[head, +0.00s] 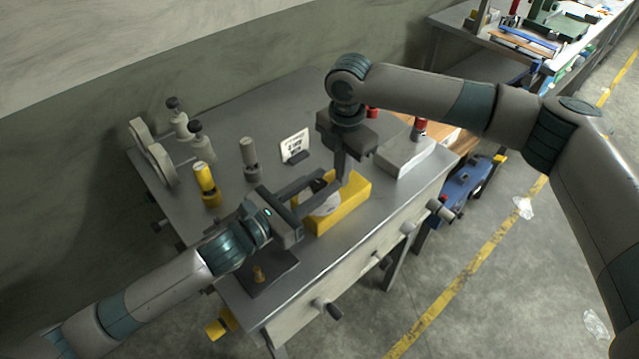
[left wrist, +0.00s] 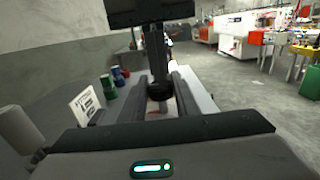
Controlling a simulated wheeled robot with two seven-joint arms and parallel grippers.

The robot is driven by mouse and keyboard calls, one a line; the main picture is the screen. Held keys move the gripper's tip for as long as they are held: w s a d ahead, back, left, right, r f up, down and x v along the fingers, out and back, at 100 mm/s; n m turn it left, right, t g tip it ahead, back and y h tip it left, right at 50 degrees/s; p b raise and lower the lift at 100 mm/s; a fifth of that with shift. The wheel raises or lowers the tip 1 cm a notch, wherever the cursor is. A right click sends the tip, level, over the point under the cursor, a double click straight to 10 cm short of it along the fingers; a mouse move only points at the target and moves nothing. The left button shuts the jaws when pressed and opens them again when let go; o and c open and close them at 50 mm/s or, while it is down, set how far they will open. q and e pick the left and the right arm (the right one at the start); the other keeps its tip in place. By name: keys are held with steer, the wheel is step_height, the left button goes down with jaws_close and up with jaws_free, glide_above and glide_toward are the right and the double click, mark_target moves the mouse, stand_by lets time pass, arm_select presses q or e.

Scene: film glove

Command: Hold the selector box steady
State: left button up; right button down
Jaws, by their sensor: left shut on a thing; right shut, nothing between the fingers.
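The selector box (head: 350,212) is a yellow block on the grey metal table, near its front edge. A pale rounded part and a black knob (head: 318,185) show at its top; the knob also shows in the left wrist view (left wrist: 160,91). My left gripper (head: 325,186) reaches in from the left and is shut on the selector box, its fingers on either side of the top part. My right gripper (head: 341,180) points down at the knob, shut and empty; its fingertips are close to the knob, and I cannot tell whether they touch. The arms hide part of the box.
A small sign (head: 295,147), a grey post (head: 249,158) and a yellow cylinder (head: 206,183) stand at left. A dark mat (head: 275,268) lies at front left. Handles stick out in front.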

arm_select(q)
steer(key=shift+d+m+g+h, duration=0.1)
steer(key=shift+m+g+h, duration=0.4)
steer(key=shift+g, duration=0.1)
steer(key=shift+r+m+g+h, duration=0.1)
steer(key=shift+m+g+h, duration=0.8)
steer(key=shift+m+g, duration=0.3)
steer(key=shift+m+g+h, duration=0.9)
steer(key=shift+m+g, duration=0.5)
steer(key=shift+g, duration=1)
steer(key=shift+s, duration=0.1)
steer(key=o, duration=1.1)
steer(key=shift+c, duration=0.2)
